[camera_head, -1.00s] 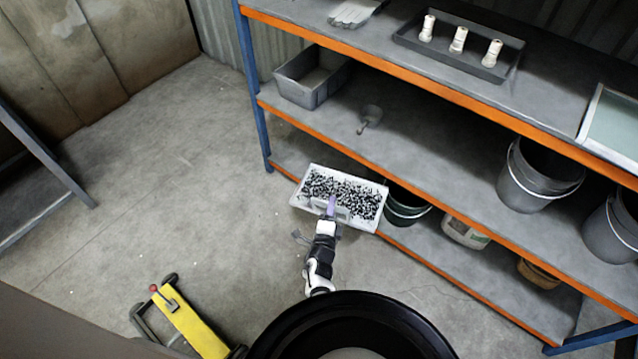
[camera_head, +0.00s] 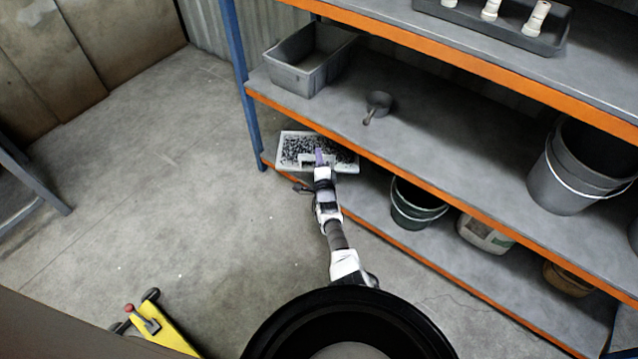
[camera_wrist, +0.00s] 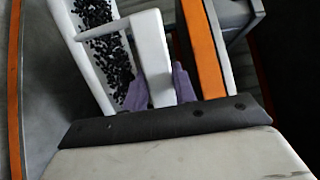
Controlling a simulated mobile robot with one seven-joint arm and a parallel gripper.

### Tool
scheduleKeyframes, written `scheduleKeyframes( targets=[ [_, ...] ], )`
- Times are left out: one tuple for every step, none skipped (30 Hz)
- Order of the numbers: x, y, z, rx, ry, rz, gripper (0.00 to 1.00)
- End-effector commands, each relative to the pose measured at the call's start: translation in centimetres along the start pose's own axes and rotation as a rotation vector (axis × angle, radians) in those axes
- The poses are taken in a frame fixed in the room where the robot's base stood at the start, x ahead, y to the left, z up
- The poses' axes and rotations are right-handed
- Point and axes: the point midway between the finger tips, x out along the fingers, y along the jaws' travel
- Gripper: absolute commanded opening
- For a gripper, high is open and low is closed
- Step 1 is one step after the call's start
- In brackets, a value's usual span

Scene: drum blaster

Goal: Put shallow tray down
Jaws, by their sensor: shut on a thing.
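The shallow tray (camera_head: 291,164) is white and holds many small black and grey pieces. It is at the left end of the shelving unit, partly under the middle shelf, over or on the lowest shelf; I cannot tell whether it touches that shelf. My gripper (camera_head: 319,158) is shut on the tray's near side. In the wrist view, the purple fingertips (camera_wrist: 160,88) are on either side of the tray's white handle (camera_wrist: 153,60). The black pieces (camera_wrist: 107,50) lie in the tray beyond it. The tray's far part is hidden under the middle shelf.
The orange-edged middle shelf (camera_head: 440,150) is close above the tray. A dark green bucket (camera_head: 416,207) and a whitish bucket (camera_head: 484,234) stand right of it on the lowest shelf. A grey bin (camera_head: 308,62) and a scoop (camera_head: 377,104) sit above.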

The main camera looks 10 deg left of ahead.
Motion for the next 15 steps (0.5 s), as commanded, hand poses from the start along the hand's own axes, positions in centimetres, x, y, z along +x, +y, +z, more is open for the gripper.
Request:
scheduleKeyframes(
  targets=[
    [0.2, 0.1, -0.4, -0.003, -0.003, -0.01, 0.0],
    [0.2, 0.5, -0.5, -0.003, -0.004, -0.01, 0.0],
    [0.2, 1.0, -0.6, -0.002, -0.006, -0.008, 0.0],
    [0.2, 1.5, -0.6, -0.001, -0.007, -0.008, 0.0],
    [0.2, 2.0, -0.7, -0.001, -0.007, -0.008, 0.0],
    [0.2, 2.9, -0.6, -0.001, -0.007, -0.009, 0.0],
    [0.2, 3.6, -0.6, -0.002, -0.008, -0.007, 0.0],
    [0.2, 4.3, -0.6, -0.002, -0.008, -0.008, 0.0],
    [0.2, 5.2, -0.5, -0.001, -0.008, -0.008, 0.0],
    [0.2, 5.8, -0.6, -0.001, -0.007, -0.007, 0.0],
    [0.2, 6.4, -0.6, 0.0, -0.007, -0.009, 0.0],
    [0.2, 7.1, -0.5, 0.0, -0.008, -0.009, 0.0],
    [0.2, 7.7, -0.5, 0.0, -0.007, -0.009, 0.0],
    [0.1, 8.3, -0.6, 0.0, -0.006, -0.009, 0.0],
    [0.1, 9.0, -0.5, 0.0, -0.007, -0.01, 0.0]
  ],
)
